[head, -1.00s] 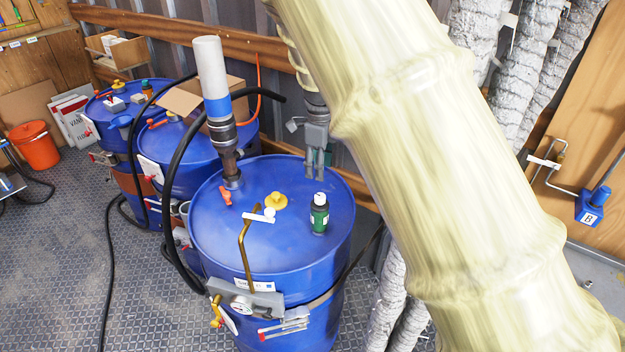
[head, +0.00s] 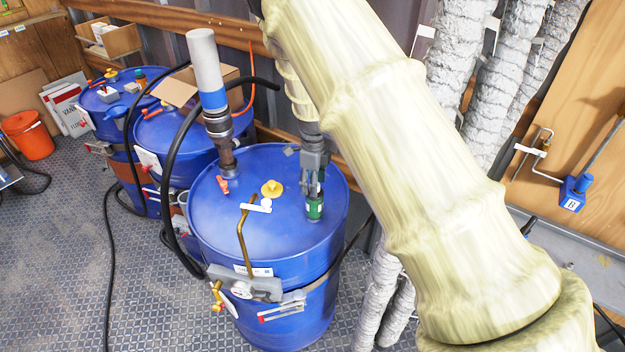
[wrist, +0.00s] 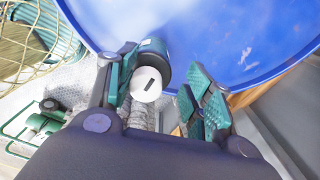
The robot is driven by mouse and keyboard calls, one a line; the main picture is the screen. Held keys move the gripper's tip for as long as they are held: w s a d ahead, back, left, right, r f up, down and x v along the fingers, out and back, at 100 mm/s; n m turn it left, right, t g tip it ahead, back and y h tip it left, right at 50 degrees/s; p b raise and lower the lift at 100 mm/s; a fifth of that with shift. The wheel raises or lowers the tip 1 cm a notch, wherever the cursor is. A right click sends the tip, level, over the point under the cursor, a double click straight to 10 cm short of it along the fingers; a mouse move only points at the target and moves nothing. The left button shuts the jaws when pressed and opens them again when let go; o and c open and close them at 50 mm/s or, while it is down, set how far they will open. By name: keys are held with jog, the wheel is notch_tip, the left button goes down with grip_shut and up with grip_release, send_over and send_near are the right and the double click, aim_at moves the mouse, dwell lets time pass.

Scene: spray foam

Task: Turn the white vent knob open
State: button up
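A small white round knob (head: 266,203) sits beside a white bar on top of the blue drum (head: 225,215), near a yellow cap (head: 272,188).
A white and blue upright pipe (head: 212,85) and an orange-red handle (head: 223,184) stand left of the knob. A bent brass tube (head: 243,240) runs down the drum's front. More blue drums (head: 178,150) stand behind left. The drum's right front top is clear.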

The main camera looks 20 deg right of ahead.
jog(key=shift+s+r, duration=0.2)
jog(key=shift+s, duration=0.25)
jog(key=shift+s+r, duration=0.35)
jog(key=shift+s, duration=0.25)
jog(key=shift+s+r, duration=0.35)
jog(key=shift+s, duration=0.2)
jog(key=shift+c, duration=0.9)
jog(key=c, duration=0.4)
jog(key=shift+w+f, duration=0.75)
jog(key=shift+w, duration=0.1)
jog(key=c, duration=0.4)
jog(key=shift+s+r, duration=0.2)
jog(key=shift+s, duration=0.05)
jog(key=shift+c, duration=0.2)
jog(key=shift+w, duration=0.1)
